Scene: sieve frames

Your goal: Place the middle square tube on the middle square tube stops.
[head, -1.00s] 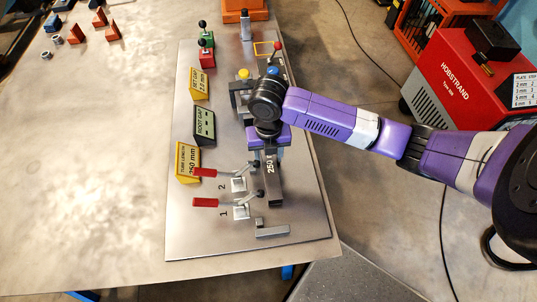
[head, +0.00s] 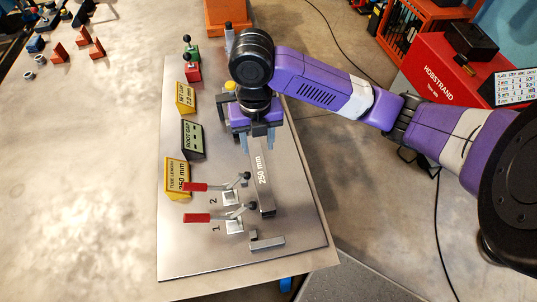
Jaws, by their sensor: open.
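A dark grey square tube (head: 262,178) marked "250 mm" lies lengthwise on the fixture plate, to the right of two red-handled clamps. Its near end stops short of an L-shaped metal stop (head: 267,243). My gripper (head: 258,143) points down over the tube's far part. Its pale fingers are open, one on each side of the tube in the picture. I cannot tell whether they reach down beside it or hang above it. The tube's far end and whatever supports it there are hidden under my gripper.
Clamp 1 (head: 198,218) and clamp 2 (head: 196,187) have levers reaching toward the tube. Yellow and dark label blocks (head: 192,140) line the plate's left side. Red and green knobbed blocks (head: 192,70) stand at the back. The table left of the plate (head: 168,258) is mostly clear.

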